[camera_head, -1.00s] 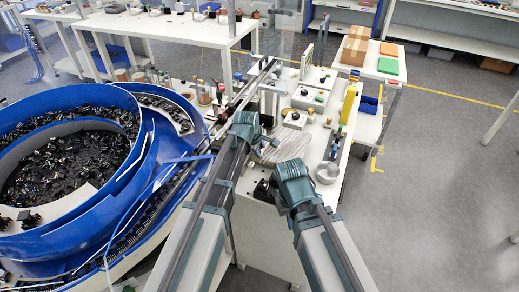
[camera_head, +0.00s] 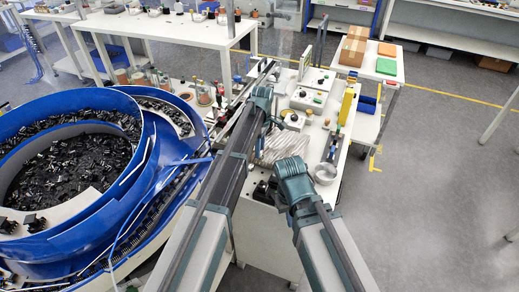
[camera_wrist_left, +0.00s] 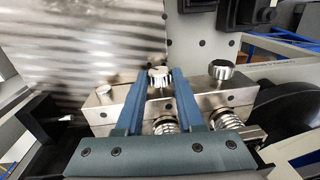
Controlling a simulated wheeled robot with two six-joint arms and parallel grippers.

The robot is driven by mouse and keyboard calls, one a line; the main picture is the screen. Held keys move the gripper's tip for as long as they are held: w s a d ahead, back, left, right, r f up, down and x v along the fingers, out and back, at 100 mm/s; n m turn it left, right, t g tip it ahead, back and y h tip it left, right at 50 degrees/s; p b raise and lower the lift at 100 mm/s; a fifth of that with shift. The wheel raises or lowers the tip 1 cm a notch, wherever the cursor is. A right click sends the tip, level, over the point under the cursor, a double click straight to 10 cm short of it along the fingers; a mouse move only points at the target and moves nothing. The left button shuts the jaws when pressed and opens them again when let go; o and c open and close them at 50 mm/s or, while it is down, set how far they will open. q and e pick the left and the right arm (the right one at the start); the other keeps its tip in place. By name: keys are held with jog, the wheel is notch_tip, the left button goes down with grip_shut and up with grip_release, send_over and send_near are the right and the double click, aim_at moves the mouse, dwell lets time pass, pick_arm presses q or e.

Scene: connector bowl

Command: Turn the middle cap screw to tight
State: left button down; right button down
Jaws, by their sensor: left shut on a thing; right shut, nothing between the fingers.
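In the left wrist view a silver metal block (camera_wrist_left: 98,112) carries knurled cap screws. The middle cap screw (camera_wrist_left: 159,76) is between the two blue fingers of my left gripper (camera_wrist_left: 161,82), which is shut on it. Another cap screw (camera_wrist_left: 221,70) stands to the right, clear of the fingers. A small silver top (camera_wrist_left: 104,92) shows on the left, partly blurred. In the head view my left gripper (camera_head: 267,120) is over the bench and its arm hides the screws. My right gripper (camera_head: 285,168) is shut and empty, lower, over the near part of the bench.
The blue feeder bowl (camera_head: 130,165) full of dark connectors fills the left. A metal bowl (camera_head: 326,173) stands right of my right gripper on the white bench (camera_head: 300,137). In the left wrist view springs (camera_wrist_left: 166,125) sit below the block, close to the fingers.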

pick_arm(q)
jog(key=shift+g, duration=0.4)
jog(key=c, duration=0.5)
grip_release()
jog(key=shift+c, duration=0.2)
jog(key=shift+w, duration=0.1)
notch_tip(320, 180, up, 14)
jog(key=w+p, duration=0.2)
jog(key=p, duration=1.1)
jog(key=shift+d+f+p, duration=0.2)
jog(key=shift+d+p, duration=0.15)
